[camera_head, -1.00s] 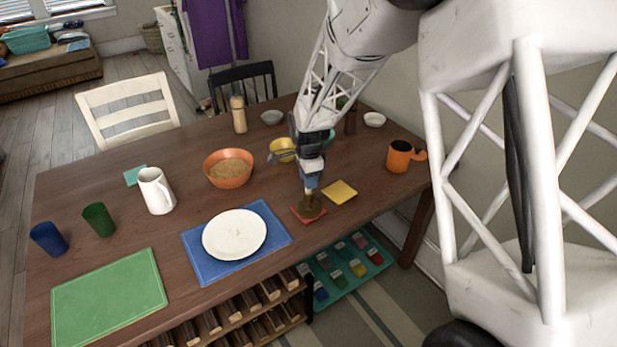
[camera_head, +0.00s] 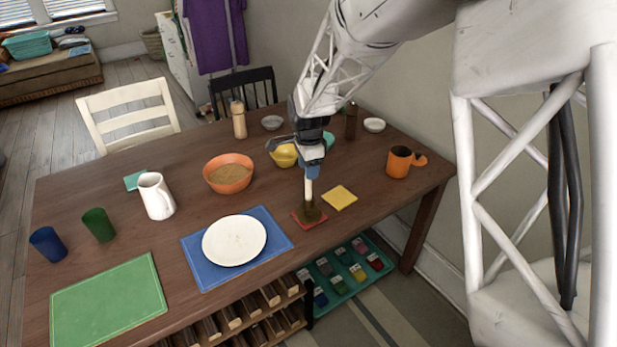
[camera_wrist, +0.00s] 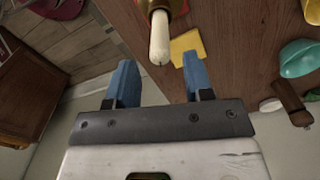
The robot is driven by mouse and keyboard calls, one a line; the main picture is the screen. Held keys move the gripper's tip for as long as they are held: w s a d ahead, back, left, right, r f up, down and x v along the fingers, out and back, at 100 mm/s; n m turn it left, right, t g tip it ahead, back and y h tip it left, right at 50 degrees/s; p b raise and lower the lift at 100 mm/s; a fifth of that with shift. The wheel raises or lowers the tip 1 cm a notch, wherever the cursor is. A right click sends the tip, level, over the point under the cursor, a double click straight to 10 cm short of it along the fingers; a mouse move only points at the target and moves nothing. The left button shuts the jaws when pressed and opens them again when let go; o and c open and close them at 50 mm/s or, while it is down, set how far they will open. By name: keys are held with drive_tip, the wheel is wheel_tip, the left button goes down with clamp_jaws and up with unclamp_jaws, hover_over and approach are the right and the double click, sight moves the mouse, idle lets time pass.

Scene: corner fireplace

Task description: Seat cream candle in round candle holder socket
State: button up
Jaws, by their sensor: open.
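The cream candle (camera_head: 309,188) stands upright in the brown-gold round candle holder (camera_head: 310,212), which sits on a red coaster (camera_head: 300,220) near the table's right front. The candle also shows in the wrist view (camera_wrist: 159,38), rising from the holder (camera_wrist: 150,5); how deep it sits in the socket is hidden. My gripper (camera_head: 312,170) is just above the candle in the head view. In the wrist view my gripper (camera_wrist: 157,75) is open, its blue fingers apart and empty. The candle's tip lies beyond the fingertips, clear of both.
A yellow coaster (camera_head: 340,197) lies right of the holder. A white plate (camera_head: 234,252) on a blue mat is to the left. An orange mug (camera_head: 399,162), an orange bowl (camera_head: 229,182) and a yellow bowl (camera_head: 284,161) stand nearby. The table's front edge is close.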

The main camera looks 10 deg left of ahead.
drive_tip(key=shift+r, duration=3.05)
drive_tip(key=shift+s+d+r, duration=0.15)
drive_tip(key=shift+d+r, duration=0.2)
drive_tip(key=shift+d, duration=0.05)
drive_tip(key=s+d+r+n, duration=0.2)
drive_tip(key=s+d+r, duration=0.25)
drive_tip(key=d, duration=0.25)
drive_tip(key=s+d+r+n+t, duration=0.1)
drive_tip(key=s+d+r, duration=0.2)
drive_tip(key=s+d, duration=0.25)
drive_tip(key=s+d+r+n, duration=0.2)
drive_tip(key=s+d+r, duration=0.2)
drive_tip(key=d, duration=0.4)
drive_tip(key=s+d+n, duration=0.2)
drive_tip(key=s+d, duration=0.2)
drive_tip(key=s, duration=0.3)
drive_tip(key=s+d+n+t, duration=0.1)
drive_tip(key=s+d, duration=0.3)
drive_tip(key=s, duration=0.4)
drive_tip(key=s+d+n, duration=0.3)
drive_tip(key=s+d, duration=0.1)
drive_tip(key=s, duration=0.3)
drive_tip(key=shift+s+d+f+t, duration=0.25)
drive_tip(key=shift+s+d+t, duration=0.05)
drive_tip(key=shift+s+d, duration=0.1)
